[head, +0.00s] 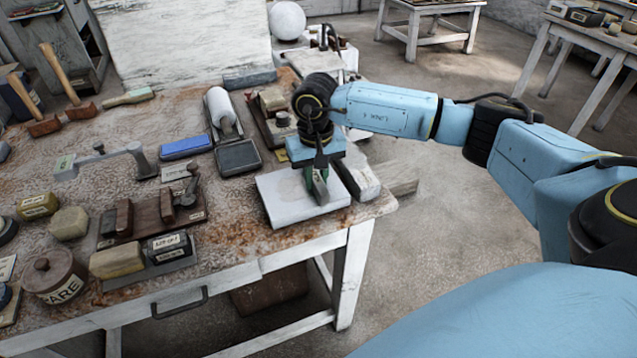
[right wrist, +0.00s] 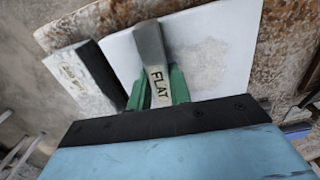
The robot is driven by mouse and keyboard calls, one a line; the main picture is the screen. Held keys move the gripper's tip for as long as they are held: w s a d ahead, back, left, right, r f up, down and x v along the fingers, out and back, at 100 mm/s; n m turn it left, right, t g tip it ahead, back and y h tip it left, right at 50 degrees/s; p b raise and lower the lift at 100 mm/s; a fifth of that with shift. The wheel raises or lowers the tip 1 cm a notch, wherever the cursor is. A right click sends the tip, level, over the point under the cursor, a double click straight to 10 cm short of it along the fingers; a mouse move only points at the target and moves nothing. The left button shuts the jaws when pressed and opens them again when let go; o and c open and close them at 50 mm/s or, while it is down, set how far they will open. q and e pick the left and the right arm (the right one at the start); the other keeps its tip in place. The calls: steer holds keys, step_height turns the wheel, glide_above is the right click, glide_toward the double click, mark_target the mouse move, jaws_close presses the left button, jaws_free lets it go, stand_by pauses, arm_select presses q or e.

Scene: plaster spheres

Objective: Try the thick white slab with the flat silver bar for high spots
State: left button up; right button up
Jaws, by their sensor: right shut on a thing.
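The thick white slab (head: 283,205) lies flat near the table's front right corner. It also shows in the right wrist view (right wrist: 222,45), with a greyish rough patch on its top. My right gripper (head: 318,188) is over the slab, pointing down. In the right wrist view its green fingers (right wrist: 160,88) are shut on the flat silver bar (right wrist: 149,45), a grey bar with a "FLAT" label. The bar reaches out over the slab; I cannot tell whether it touches it. In the head view the gripper mostly hides the bar. My left gripper is out of view.
A pale block with a dark strip (right wrist: 82,80) lies close beside the slab. A dark tray (head: 238,156), a blue box (head: 186,146) and a wooden board with tools (head: 150,217) are left of it. The table edge is close in front; open floor lies to the right.

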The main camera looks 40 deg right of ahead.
steer(key=shift+w+d+f+b, duration=0.1)
steer(key=shift+w+d+b, duration=0.15)
steer(key=shift+w+b, duration=0.7)
steer(key=shift+s+a+p, duration=0.15)
steer(key=shift+s+p, duration=0.45)
steer(key=shift+s, duration=0.05)
steer(key=shift+s+a+p, duration=0.15)
steer(key=shift+s+a, duration=0.1)
steer(key=shift+s, duration=0.45)
steer(key=shift+s+a+p, duration=0.15)
steer(key=shift+s+a, duration=0.05)
steer(key=shift+s, duration=0.5)
steer(key=shift+w+d+r, duration=0.2)
steer(key=shift+w+r, duration=0.15)
steer(key=shift+w, duration=0.2)
steer(key=shift+w+d+r, duration=0.15)
steer(key=shift+w+r, duration=0.2)
steer(key=shift+w, duration=0.2)
